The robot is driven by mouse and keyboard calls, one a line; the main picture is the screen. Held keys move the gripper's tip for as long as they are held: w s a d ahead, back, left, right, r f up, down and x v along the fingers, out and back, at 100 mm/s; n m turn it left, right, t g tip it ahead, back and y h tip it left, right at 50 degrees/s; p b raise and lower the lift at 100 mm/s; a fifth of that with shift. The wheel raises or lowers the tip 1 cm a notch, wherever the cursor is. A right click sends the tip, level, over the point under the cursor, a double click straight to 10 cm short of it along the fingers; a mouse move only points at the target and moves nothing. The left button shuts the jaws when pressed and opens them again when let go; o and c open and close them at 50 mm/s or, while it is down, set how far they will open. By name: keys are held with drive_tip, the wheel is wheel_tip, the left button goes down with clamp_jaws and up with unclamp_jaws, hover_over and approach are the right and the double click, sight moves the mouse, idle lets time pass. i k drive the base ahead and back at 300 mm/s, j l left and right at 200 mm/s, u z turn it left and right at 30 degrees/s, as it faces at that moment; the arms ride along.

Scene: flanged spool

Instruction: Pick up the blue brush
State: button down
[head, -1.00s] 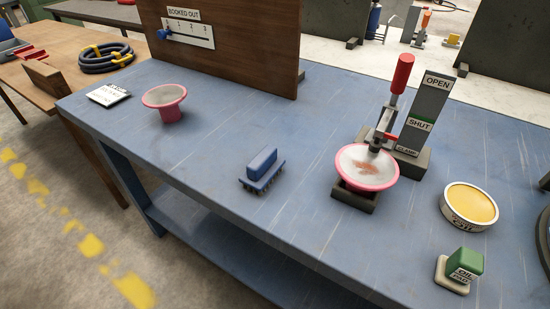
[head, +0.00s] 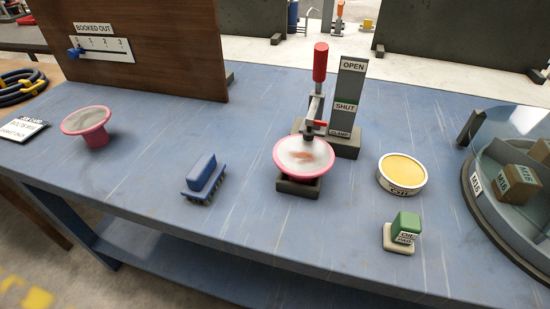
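The blue brush (head: 204,177) lies on the blue workbench (head: 150,210) in the head view, left of centre near the front edge. Its block handle is on top and its dark bristles face down on the bench. Nothing touches it. My gripper is not in view.
A pink flanged spool (head: 304,158) sits in a dark block under a red-handled clamp (head: 320,65). Another pink spool (head: 90,125) stands at left. A yellow-topped tin (head: 402,173), a green oil pad (head: 403,230) and a domed tray (head: 493,205) are at right. Bench around the brush is clear.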

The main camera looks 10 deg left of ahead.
sight(205, 177)
drive_tip(key=j+u, duration=0.15)
drive_tip(key=u, duration=0.25)
drive_tip(key=i+j+u, duration=0.1)
drive_tip(key=u, duration=0.3)
drive_tip(key=i+j+u, duration=0.1)
drive_tip(key=u, duration=0.3)
drive_tip(key=i+j+u, duration=0.1)
drive_tip(key=u, duration=0.3)
